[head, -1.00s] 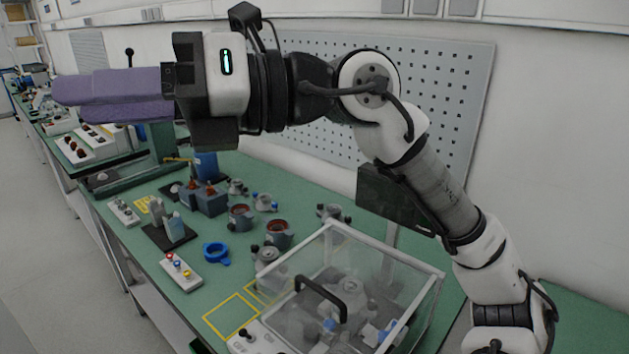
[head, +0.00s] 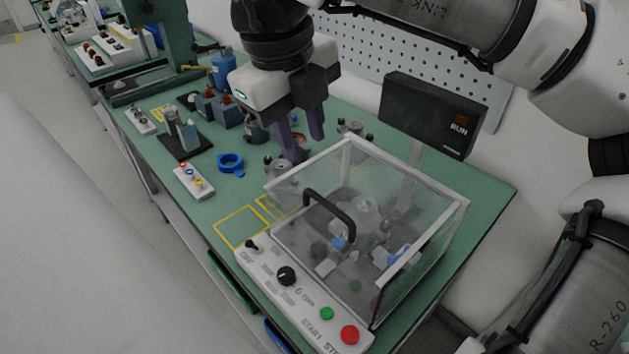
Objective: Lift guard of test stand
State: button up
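The test stand's clear guard (head: 415,235) is a box with a white frame, lowered over the fixture on the green bench. Its black handle (head: 330,212) arches along the front left side. Stator parts (head: 362,212) and blue pieces show blurred through the panels. The stand's control panel (head: 300,290) in front has a toggle, a black knob, a green button and a red button. My gripper (head: 302,146) points down behind and left of the guard, above several motor parts. Its two purple fingers are apart with nothing seen between them. It does not touch the handle.
A black display (head: 433,112) reading RUN stands on a post behind the guard. A blue ring (head: 230,162), a small button box (head: 194,181) and a dark block stand (head: 182,137) lie to the left. The yellow-marked square (head: 241,227) is empty.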

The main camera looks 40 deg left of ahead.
aim_at(315, 194)
jog(key=f, duration=0.3)
jog(key=w+f+p, duration=0.1)
jog(key=f, duration=0.3)
jog(key=w+f, duration=0.1)
jog(key=f, duration=0.2)
jog(key=shift+d+f, duration=0.1)
jog(key=shift+f, duration=0.15)
grip_shut()
